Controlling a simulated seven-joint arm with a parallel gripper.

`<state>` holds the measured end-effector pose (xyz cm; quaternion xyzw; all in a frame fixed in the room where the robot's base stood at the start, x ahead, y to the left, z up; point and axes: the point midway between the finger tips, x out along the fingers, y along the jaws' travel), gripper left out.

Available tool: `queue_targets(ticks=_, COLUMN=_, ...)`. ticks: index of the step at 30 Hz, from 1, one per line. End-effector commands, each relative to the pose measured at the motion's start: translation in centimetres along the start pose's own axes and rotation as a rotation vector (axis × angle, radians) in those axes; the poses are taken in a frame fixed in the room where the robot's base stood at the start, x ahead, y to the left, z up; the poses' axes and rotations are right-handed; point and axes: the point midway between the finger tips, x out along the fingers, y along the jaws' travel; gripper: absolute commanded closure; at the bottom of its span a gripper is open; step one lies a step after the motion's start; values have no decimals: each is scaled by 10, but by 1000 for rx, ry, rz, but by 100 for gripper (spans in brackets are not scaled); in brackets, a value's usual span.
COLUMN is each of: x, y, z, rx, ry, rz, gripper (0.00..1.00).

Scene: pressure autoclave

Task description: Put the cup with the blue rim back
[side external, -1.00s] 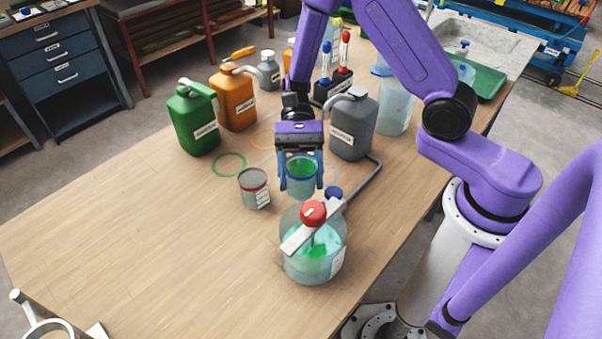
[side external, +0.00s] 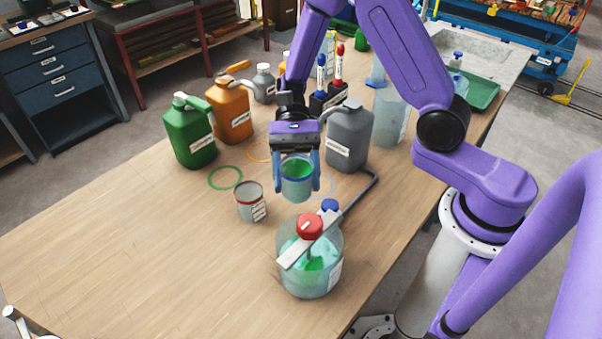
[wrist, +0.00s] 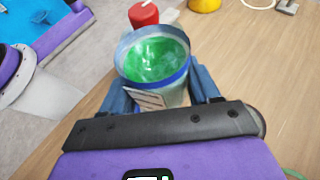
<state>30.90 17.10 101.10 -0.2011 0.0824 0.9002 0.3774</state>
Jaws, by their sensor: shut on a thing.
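My gripper (side external: 296,185) is shut on the cup with the blue rim (side external: 297,189), a clear cup with green contents. The cup looks about upright, and a finger lies on each side of it. In the wrist view the cup (wrist: 155,62) shows its open top, blue band and a white label, held between the blue fingers. It is behind the clear vessel (side external: 312,283) with a red knob and a metal bar across its top. How high the cup is above the table is hard to tell. A pale ring (side external: 327,184) on the table is partly hidden by the gripper.
A red-rimmed cup (side external: 250,203) stands just left of my gripper. Green (side external: 187,135), orange (side external: 231,112) and grey (side external: 347,138) jugs stand behind. Green (side external: 225,168) and orange (side external: 258,151) rings mark the table. The table's left front is clear.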

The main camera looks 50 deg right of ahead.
Motion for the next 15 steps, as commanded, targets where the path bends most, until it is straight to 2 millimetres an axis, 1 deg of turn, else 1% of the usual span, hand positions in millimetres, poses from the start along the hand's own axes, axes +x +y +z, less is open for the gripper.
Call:
queue_targets(ticks=7, x=-8, y=-12, z=0, rx=40, ry=1, rz=-86, gripper=74)
queue_targets(ticks=15, x=-26, y=-33, z=0, rx=122, ry=2, rz=-261, gripper=74)
